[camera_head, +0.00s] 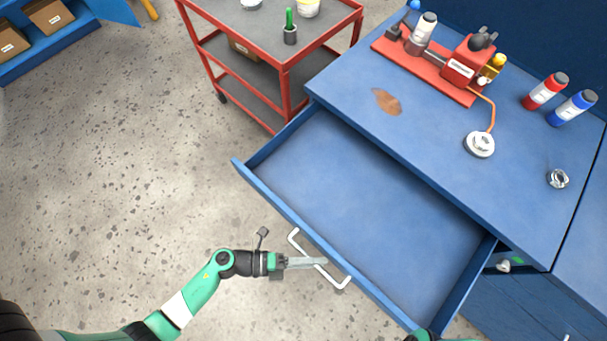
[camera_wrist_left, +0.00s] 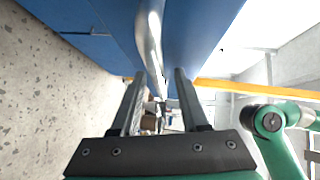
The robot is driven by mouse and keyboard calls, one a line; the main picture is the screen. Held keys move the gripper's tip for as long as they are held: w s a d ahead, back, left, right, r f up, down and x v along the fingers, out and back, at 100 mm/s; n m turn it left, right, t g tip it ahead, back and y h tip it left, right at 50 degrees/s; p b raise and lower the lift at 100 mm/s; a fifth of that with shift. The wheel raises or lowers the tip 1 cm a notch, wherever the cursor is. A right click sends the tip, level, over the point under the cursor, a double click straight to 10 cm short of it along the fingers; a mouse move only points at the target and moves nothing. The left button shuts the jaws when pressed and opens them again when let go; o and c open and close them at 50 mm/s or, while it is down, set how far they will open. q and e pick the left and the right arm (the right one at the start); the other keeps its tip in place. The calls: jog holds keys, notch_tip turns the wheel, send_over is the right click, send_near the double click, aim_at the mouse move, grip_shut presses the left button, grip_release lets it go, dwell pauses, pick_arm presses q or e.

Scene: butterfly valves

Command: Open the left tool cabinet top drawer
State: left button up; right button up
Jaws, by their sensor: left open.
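The blue top drawer (camera_head: 365,190) is pulled far out of the blue cabinet and is empty inside. Its pale bar handle (camera_head: 333,280) is on the drawer front. My left gripper (camera_head: 321,263) is at the middle of the handle, and its fingers are open. In the left wrist view the handle (camera_wrist_left: 152,38) runs between the two spread fingers (camera_wrist_left: 158,78), with the blue drawer front (camera_wrist_left: 195,35) beyond. I cannot tell whether a finger touches the bar. Only a green piece of my right arm shows at the bottom edge; its gripper is out of the picture.
On the cabinet top (camera_head: 430,150) are a red-based pump rig (camera_head: 460,70), a white disc (camera_head: 480,144), a small metal ring (camera_head: 558,179), and red (camera_head: 545,91) and blue bottles (camera_head: 573,108). A red cart (camera_head: 285,85) stands behind the drawer. The floor left of the drawer is clear.

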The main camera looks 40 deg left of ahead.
pick_arm(q)
jog(key=shift+s+a+r, duration=0.15)
jog(key=shift+s+a, duration=0.05)
jog(key=shift+a, duration=0.25)
jog(key=p+v, duration=0.2)
jog(key=v, duration=0.8)
jog(key=shift+s+a, duration=0.2)
jog(key=shift+s, duration=0.2)
